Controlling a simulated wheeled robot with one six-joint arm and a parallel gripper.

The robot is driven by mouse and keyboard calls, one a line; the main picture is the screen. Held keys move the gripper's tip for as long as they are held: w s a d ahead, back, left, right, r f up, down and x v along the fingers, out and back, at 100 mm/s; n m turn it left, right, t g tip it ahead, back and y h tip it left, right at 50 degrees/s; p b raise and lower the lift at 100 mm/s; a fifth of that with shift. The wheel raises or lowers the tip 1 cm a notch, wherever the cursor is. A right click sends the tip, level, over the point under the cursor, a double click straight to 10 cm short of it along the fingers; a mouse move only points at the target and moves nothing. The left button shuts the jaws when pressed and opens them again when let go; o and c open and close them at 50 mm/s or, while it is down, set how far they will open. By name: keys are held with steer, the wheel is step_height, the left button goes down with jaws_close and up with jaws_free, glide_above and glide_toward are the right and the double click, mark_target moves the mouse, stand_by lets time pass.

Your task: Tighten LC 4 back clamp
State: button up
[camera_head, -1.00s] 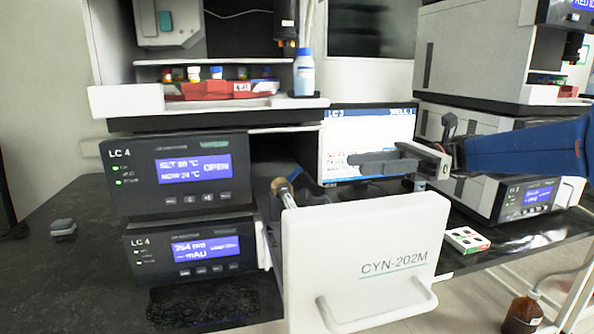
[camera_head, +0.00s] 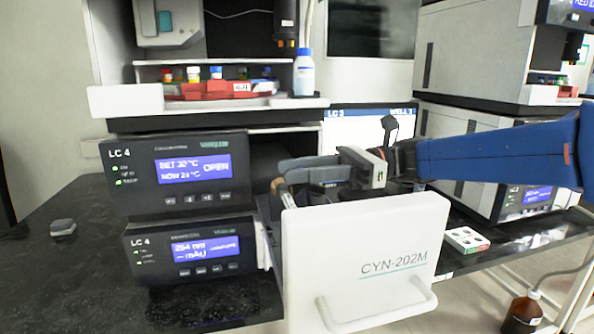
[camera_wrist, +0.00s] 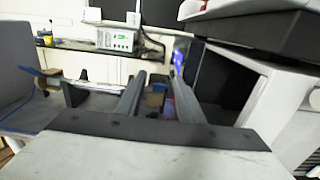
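The LC 4 column oven (camera_head: 125,190) reads OPEN on its screen. Its white door, marked CYN-202M (camera_head: 350,250), stands open in front. A tube-like part with a brown end (camera_head: 283,192) shows behind the door's upper left edge. My gripper (camera_head: 283,170) reaches left above the door's top, its fingers by the oven opening, near and slightly above that part. In the wrist view my gripper (camera_wrist: 159,74) has its two fingers apart, with nothing clearly held. I cannot make out the back clamp; the door and fingers hide much of the inside.
A second LC 4 unit (camera_head: 190,250) sits below the oven. A monitor (camera_head: 350,118) stands behind my arm. Another instrument stack (camera_head: 470,130) is at right. A small white box (camera_head: 466,239) lies on the bench, and a brown bottle (camera_head: 522,313) stands low at right.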

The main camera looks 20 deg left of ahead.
steer(key=shift+s+a, duration=0.1)
steer(key=shift+a, duration=0.05)
jaws_close()
steer(key=shift+r, duration=0.1)
steer(key=shift+s+a+r+t+h, duration=0.2)
steer(key=shift+t+h, duration=0.1)
steer(key=shift+h, duration=0.35)
steer(key=shift+s+a+r+t+h, duration=0.15)
steer(key=shift+t+h, duration=0.15)
steer(key=shift+h, duration=0.35)
steer(key=shift+s+a+r+t+h, duration=0.1)
steer(key=shift+a+t+h, duration=0.25)
steer(key=shift+h, duration=0.3)
steer(key=shift+s+a+t+h, duration=0.1)
steer(key=shift+t+h, duration=0.35)
steer(key=shift+h, duration=0.2)
